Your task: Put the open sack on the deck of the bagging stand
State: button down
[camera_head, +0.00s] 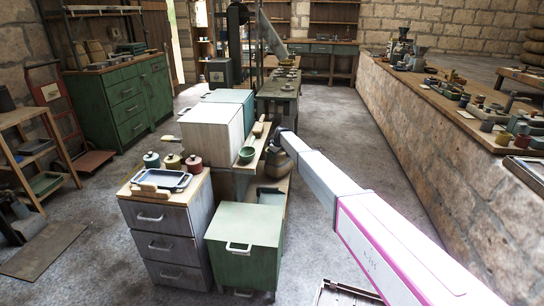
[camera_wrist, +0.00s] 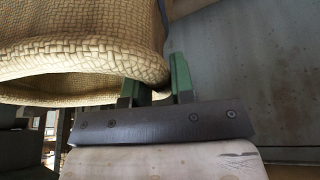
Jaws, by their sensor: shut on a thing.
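The open sack (camera_wrist: 85,52), tan and coarsely woven with a thick rolled rim, fills the upper left of the wrist view. Its mouth shows as a dark opening under the rim. My gripper (camera_wrist: 154,88) has green fingertips, one on either side of the rim's right end, and is shut on it. In the head view my gripper (camera_head: 278,150) is small and partly hidden at the end of my arm, beside the shelf of the grey and green cabinets. I cannot make out the bagging stand's deck for certain in either view.
A grey drawer unit (camera_head: 165,240) carries jars and a tray. A green cabinet (camera_head: 244,245) stands beside it. A long stone-walled counter (camera_head: 440,140) with many small items runs along the right. The floor (camera_head: 340,125) between them is open.

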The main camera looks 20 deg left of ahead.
jog(key=shift+a+f, duration=0.1)
jog(key=shift+a, duration=0.05)
jog(key=c, duration=1)
grip_release()
jog(key=v, duration=1.2)
jog(key=s+d+f+m+h, duration=0.15)
jog(key=s+d, duration=0.45)
jog(key=d, duration=0.6)
jog(key=s+d+f+m, duration=0.25)
jog(key=s+d, duration=0.35)
jog(key=d, duration=0.7)
jog(key=s+d+f+m, duration=0.1)
jog(key=s+d+m, duration=0.35)
jog(key=d, duration=0.75)
jog(key=s+d+m+h, duration=0.1)
jog(key=s+d+m, duration=0.1)
jog(key=s+d, duration=0.8)
jog(key=s+d+m, duration=0.3)
jog(key=s+d, duration=0.7)
jog(key=s, duration=0.3)
jog(key=s+d+m+g+h, duration=0.1)
jog(key=s+d+m, duration=0.1)
jog(key=s+d, duration=0.8)
jog(key=shift+s+m+h, duration=0.35)
jog(key=shift+s, duration=0.5)
